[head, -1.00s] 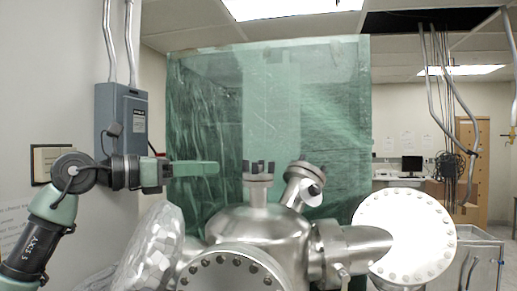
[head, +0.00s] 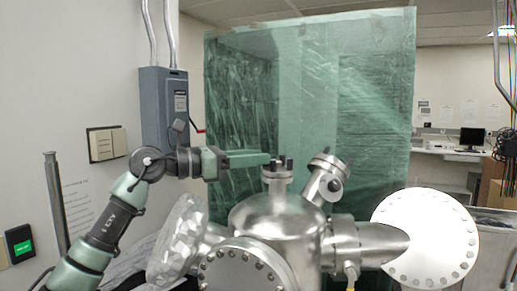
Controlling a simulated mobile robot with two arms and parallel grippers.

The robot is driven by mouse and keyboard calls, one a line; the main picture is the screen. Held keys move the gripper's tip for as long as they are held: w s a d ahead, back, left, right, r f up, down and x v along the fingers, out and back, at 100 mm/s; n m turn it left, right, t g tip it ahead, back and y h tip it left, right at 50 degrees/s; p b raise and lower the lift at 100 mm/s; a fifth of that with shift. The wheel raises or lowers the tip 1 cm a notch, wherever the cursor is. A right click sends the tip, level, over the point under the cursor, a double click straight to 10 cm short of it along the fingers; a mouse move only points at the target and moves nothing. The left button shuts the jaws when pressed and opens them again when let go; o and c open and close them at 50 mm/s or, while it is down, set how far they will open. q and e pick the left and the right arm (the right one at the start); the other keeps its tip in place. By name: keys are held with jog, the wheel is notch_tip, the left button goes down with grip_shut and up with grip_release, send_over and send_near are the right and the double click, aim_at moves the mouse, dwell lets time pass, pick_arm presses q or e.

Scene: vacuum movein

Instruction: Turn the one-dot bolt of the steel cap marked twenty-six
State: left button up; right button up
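A steel vacuum chamber (head: 275,217) stands in the lower middle of the head view. A small steel cap (head: 278,175) with dark upright bolts tops its vertical port. A second small cap (head: 328,164) sits on a tilted port to its right. No number or dot mark is legible on either, so I cannot tell which is twenty-six. My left gripper (head: 268,159) reaches in level from the left, its green fingertip end beside the bolts of the upright cap. I cannot tell whether it touches them. The fingers overlap side-on, hiding any gap. My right gripper is out of view.
A large round bolted flange (head: 424,238) faces forward at right, and another (head: 243,273) at the bottom middle. A green curtain (head: 310,90) hangs behind. A grey wall box (head: 164,108) is at left.

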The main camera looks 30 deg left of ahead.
pick_arm(q)
jog(key=shift+w+d, duration=0.35)
jog(key=shift+d, duration=0.05)
jog(key=shift+a, duration=0.15)
jog(key=shift+c, duration=0.8)
grip_shut()
jog(key=shift+s, duration=0.1)
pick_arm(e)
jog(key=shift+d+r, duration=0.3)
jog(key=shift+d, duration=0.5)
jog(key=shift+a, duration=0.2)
